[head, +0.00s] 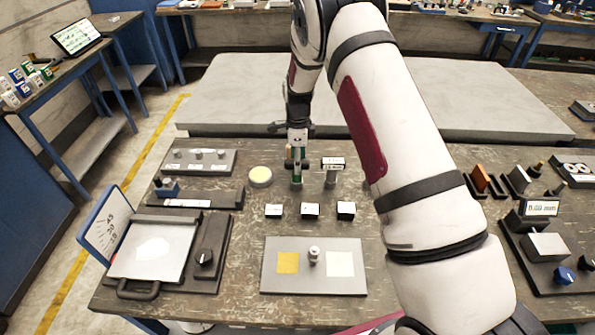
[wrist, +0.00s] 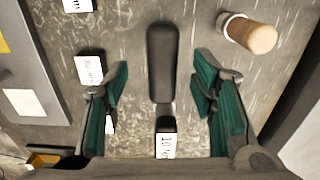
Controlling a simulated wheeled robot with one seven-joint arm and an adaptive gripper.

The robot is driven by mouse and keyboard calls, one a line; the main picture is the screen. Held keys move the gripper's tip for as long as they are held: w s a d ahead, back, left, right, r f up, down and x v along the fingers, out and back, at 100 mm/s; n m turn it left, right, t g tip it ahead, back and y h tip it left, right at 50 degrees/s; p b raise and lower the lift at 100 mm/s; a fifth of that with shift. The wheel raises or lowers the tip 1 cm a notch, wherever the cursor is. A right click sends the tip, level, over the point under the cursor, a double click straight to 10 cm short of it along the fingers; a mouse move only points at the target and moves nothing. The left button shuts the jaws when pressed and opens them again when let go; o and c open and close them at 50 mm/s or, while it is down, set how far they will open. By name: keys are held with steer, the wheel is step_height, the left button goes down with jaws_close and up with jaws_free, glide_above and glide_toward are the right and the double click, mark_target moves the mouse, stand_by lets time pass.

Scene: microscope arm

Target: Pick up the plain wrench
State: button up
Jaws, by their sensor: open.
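My gripper (wrist: 161,95) is open, its teal-padded fingers apart on both sides of a dark rounded handle (wrist: 162,65). The handle joins a dark block with a white label (wrist: 166,145), partly legible as "10 N". No finger visibly touches the handle. In the head view my gripper (head: 297,178) is low over the table, left of a white-labelled block (head: 333,163). A light wooden knob with a white collar (wrist: 252,35) stands apart at the upper right of the wrist view. I cannot tell which of these is the plain wrench.
Three small labelled blocks (head: 310,210) stand in a row in front. A grey plate (head: 313,286) has yellow and white squares and a small post. Dark fixtures (head: 548,245) stand at right.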

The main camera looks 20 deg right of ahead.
steer(key=shift+w+a+f+p, duration=0.1)
steer(key=shift+f+p, duration=0.25)
steer(key=shift+f, duration=1.2)
steer(key=shift+w+a+f+p, duration=0.1)
steer(key=shift+f+p, duration=0.25)
steer(key=shift+f, duration=1.15)
steer(key=shift+d, duration=0.1)
jaws_close()
